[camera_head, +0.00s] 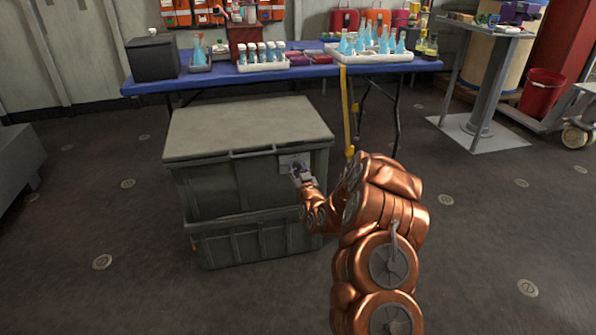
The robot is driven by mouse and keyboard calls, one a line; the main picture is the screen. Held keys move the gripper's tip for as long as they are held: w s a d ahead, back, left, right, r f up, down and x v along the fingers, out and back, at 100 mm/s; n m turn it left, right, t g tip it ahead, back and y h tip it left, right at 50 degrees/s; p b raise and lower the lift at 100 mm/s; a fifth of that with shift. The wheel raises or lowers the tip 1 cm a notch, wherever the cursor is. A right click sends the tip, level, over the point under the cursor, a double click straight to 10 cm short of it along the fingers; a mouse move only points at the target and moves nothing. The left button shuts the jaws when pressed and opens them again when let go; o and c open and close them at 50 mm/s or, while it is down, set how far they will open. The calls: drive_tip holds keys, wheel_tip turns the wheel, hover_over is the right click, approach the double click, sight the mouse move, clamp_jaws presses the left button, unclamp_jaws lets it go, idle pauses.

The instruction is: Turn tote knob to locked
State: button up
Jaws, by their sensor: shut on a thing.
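A large grey tote (225,180) with a flat lid (245,125) stands on the floor in the middle left of the head view, on top of another grey tote (260,243). A small light plate (287,160) is on the upper right of its front face. A small dark purple knob (295,170) sits at this plate, mostly covered by my gripper. My gripper (298,175) is at the plate, shut on the knob. Its fingers are small here, and the knob's angle and any markings cannot be made out.
A blue-topped table (305,69) with flasks and trays stands behind the totes. A yellow strap (347,110) hangs from its front edge. A grey stand (485,80) and a red bucket (541,93) are at the right. The floor around the totes is open.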

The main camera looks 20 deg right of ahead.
drive_tip(key=shift+m, duration=0.4)
drive_tip(key=shift+c, duration=0.3)
drive_tip(key=m, duration=0.3)
drive_tip(key=shift+m+b, duration=0.4)
drive_tip(key=m+b, duration=0.2)
drive_tip(key=m, duration=0.2)
drive_tip(key=shift+d+m, duration=0.1)
drive_tip(key=shift+m, duration=0.2)
drive_tip(key=m+b, duration=0.2)
drive_tip(key=m, duration=0.1)
drive_tip(key=shift+f+m+b, duration=0.2)
drive_tip(key=shift+m+b, duration=0.1)
drive_tip(key=m+b, duration=0.3)
drive_tip(key=shift+m, duration=0.3)
drive_tip(key=shift+r+m+b, duration=0.1)
drive_tip(key=shift+m+b, duration=0.5)
drive_tip(key=shift+b, duration=0.05)
drive_tip(key=shift+d, duration=0.1)
drive_tip(key=o, duration=1.1)
